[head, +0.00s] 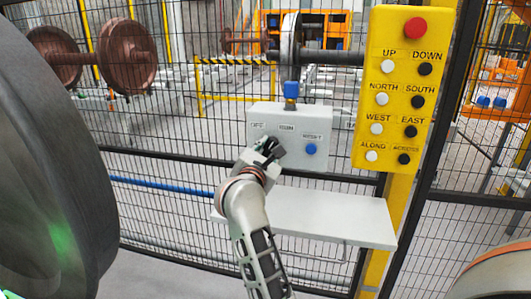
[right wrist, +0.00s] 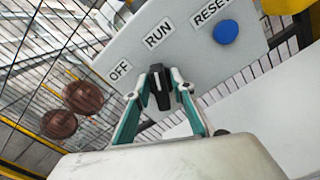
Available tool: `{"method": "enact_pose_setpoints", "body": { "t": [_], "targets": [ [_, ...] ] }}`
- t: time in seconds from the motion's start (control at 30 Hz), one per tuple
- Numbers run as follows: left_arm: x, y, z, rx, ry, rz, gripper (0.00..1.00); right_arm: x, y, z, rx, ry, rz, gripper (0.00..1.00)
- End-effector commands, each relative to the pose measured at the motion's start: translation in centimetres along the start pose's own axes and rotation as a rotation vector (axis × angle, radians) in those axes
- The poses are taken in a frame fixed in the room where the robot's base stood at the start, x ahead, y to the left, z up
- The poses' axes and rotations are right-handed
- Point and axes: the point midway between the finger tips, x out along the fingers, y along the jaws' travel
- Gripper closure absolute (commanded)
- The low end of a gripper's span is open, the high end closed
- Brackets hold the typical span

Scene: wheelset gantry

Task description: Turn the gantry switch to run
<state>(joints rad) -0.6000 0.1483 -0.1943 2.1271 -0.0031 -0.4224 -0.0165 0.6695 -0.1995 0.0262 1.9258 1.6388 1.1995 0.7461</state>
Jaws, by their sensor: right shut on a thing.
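A pale grey switch box (head: 320,122) hangs on the mesh fence, with a row of labels and a blue button. The black gantry switch knob (right wrist: 158,85) is below the OFF (right wrist: 120,70) and RUN (right wrist: 157,34) labels in the right wrist view. My right gripper (head: 270,149) is at the lower left of the box's face. Its two fingers are shut on the knob from both sides. The knob's upper end, with a small white mark, points up in the picture toward RUN; its exact setting is hard to tell. My left gripper is not in view.
The blue reset button (head: 311,149) is right of the knob. A blue-topped piece (head: 291,91) stands on the box. A white shelf (head: 325,217) juts out below. A yellow pendant panel (head: 399,130) with a red button is at right. Rusty wheelsets (head: 126,64) stand behind the fence.

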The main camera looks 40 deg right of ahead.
Motion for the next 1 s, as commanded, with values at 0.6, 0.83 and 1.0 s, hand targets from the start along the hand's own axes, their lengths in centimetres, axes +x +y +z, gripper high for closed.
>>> {"method": "enact_pose_setpoints", "body": {
  "t": [0.6,0.83,1.0],
  "targets": [
    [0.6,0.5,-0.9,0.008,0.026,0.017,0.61,0.1,-0.2,0.1,0.295,-0.003,0.001,0.98],
    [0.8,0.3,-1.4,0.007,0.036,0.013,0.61,0.0,-0.1,0.3,0.311,-0.004,0.002,0.98],
    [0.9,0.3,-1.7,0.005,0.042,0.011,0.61,0.0,-0.1,0.3,0.311,-0.005,0.002,0.98]
  ]
}}
